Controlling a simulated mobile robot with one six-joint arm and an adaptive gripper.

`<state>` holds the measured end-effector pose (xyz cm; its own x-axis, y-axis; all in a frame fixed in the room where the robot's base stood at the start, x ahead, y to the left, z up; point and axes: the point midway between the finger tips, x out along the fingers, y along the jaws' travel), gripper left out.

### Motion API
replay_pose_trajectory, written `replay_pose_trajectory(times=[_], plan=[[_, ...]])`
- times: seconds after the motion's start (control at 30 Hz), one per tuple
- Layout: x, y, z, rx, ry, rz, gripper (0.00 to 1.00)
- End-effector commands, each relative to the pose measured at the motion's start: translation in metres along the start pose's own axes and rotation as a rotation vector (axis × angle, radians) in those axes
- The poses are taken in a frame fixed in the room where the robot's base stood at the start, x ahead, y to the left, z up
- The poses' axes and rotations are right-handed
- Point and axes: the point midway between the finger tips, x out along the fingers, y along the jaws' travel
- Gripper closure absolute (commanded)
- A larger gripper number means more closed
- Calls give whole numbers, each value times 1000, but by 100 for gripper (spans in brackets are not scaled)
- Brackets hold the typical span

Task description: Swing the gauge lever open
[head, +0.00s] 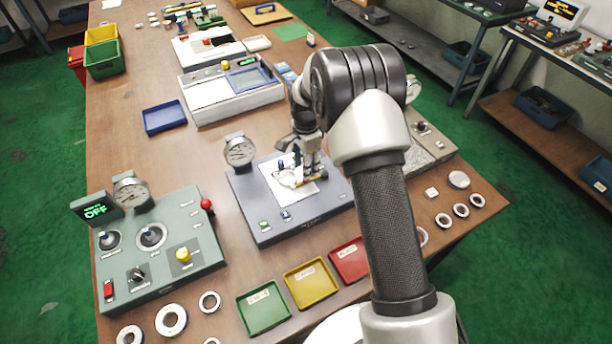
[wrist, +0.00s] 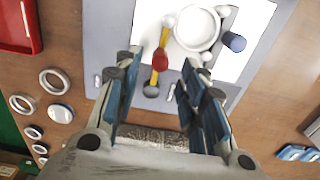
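The gauge station (head: 258,222) is a blue-grey plate with a white panel (wrist: 255,22) and a dial (head: 239,151) on a post at its back left. On the panel, a white ring-shaped seat (wrist: 197,27) has a blue knob (wrist: 234,41) beside it. The gauge lever (wrist: 151,90) is a short yellow bar with a red middle, next to the ring seat. My gripper (wrist: 168,62) is open above the station, with the lever showing between its blue-padded fingers. I cannot tell whether they touch it. In the head view my gripper (head: 308,168) partly covers the panel.
Green (head: 264,308), yellow (head: 311,284) and red (head: 349,260) trays lie in front of the station. A green control box (head: 160,265) with a dial stands to the left. Loose rings (head: 171,319) lie along the front edge. A white machine (head: 225,95) stands behind.

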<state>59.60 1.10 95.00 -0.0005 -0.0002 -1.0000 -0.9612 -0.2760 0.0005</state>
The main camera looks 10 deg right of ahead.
Motion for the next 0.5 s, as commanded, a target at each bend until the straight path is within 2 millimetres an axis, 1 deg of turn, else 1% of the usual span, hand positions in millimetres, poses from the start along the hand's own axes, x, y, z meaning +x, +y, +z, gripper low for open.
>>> replay_pose_trajectory(times=[0.03, 0.1, 0.2, 0.33, 0.5], plan=[[12, 0, 0, 0, 0, 1, 62], [24, 1, 0, 0, 0, 2, 62], [35, 0, 0, 0, 0, 0, 62], [43, 0, 0, 0, 0, 0, 62], [45, 0, 0, 0, 0, -2, 62]])
